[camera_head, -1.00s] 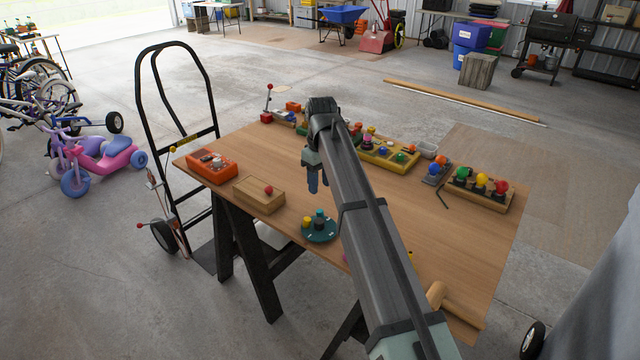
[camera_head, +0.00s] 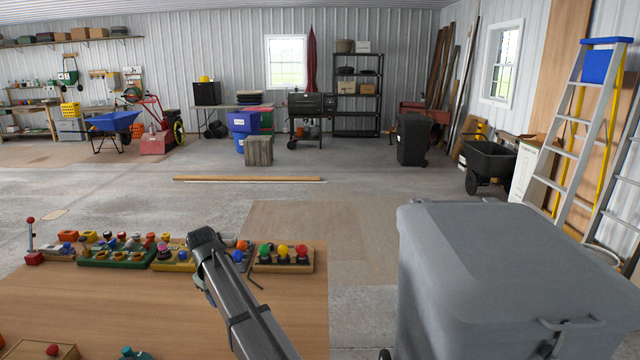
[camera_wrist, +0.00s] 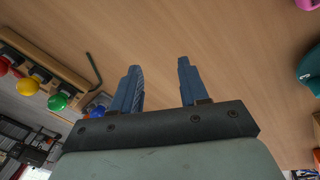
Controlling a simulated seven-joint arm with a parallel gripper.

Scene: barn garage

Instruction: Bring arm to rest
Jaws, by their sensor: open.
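My gripper (camera_wrist: 160,88) shows in the wrist view with its two blue fingers apart and nothing between them. It is over the bare wood of the table (camera_wrist: 225,50). In the head view my arm reaches over the table (camera_head: 120,300), and the fingers are hidden behind it. A wooden block with green, yellow and red balls (camera_head: 284,266) stands near the table's far right corner, just right of my arm. The same block (camera_wrist: 45,62) shows at the left in the wrist view, apart from the fingers.
A green tray (camera_head: 115,259) and a yellow tray (camera_head: 172,266) line the far table edge. A hex key (camera_wrist: 94,68) lies by the ball block. A large grey bin (camera_head: 500,260) stands right of the table. The middle of the table is clear.

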